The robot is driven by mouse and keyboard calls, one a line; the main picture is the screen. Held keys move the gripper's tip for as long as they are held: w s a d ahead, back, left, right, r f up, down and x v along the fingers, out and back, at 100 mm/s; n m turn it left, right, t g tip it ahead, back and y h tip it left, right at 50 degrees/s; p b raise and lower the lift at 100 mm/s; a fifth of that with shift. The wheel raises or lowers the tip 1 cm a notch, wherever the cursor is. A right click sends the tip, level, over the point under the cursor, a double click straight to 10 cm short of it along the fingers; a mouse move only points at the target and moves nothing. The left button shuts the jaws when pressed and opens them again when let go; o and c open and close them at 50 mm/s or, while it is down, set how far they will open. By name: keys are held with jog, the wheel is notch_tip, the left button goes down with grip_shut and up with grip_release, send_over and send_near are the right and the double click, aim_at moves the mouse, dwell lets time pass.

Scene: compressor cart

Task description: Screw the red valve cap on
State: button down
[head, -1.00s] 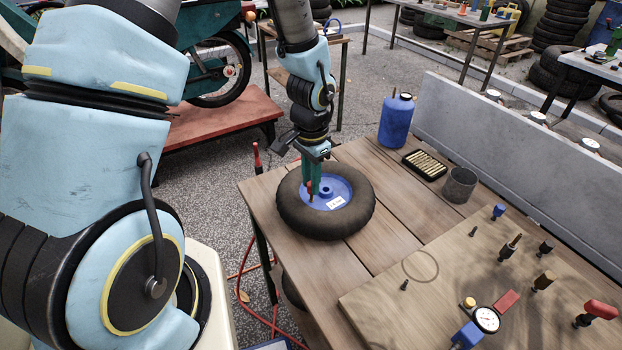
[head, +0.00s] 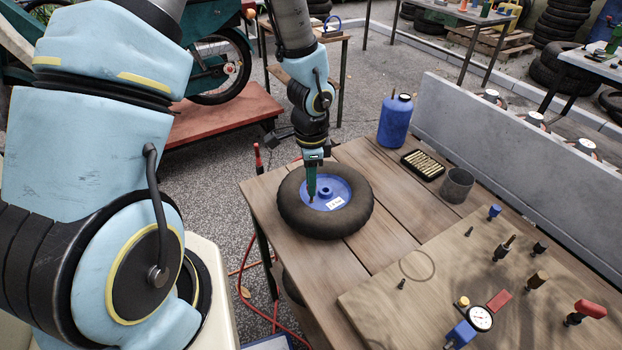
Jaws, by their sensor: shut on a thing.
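A small wheel with a black tyre (head: 352,222) and blue hub (head: 345,186) lies flat on the wooden table. My gripper (head: 311,193) points straight down over the left part of the hub, inside the tyre's ring. Its green fingers are seen edge-on and are shut on the red valve cap. The fingers hide nearly all of the cap now, and the valve stem under it shows only as a tiny dark bit at the fingertips. I cannot tell how far the cap sits on the stem.
A blue bottle (head: 395,121), a dark tray of brass pieces (head: 423,165) and a grey cup (head: 457,186) stand behind and right. A board (head: 420,310) with a gauge (head: 480,318) and several fittings fills the right front. Table planks between wheel and board are clear.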

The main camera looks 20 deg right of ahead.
jog(key=shift+r+m+p, duration=0.1)
jog(key=shift+m+p, duration=0.35)
jog(key=shift+m, duration=0.25)
jog(key=shift+d+m, duration=0.1)
jog(key=shift+m, duration=0.8)
jog(key=c, duration=0.6)
grip_release()
notch_tip(320, 180, up, 10)
jog(key=r, duration=0.1)
jog(key=a+r+n+b, duration=0.1)
jog(key=a+n, duration=0.6)
jog(key=a, duration=0.1)
jog(key=w+a+r+n+t+b, duration=0.1)
jog(key=a+r+n, duration=0.1)
jog(key=a+n, duration=0.5)
jog(key=a+r+n+b, duration=0.1)
jog(key=a+r+n, duration=0.1)
jog(key=a+n, duration=0.6)
jog(key=shift+w+a+t, duration=0.15)
jog(key=shift+a+t, duration=0.15)
jog(key=shift+a, duration=0.85)
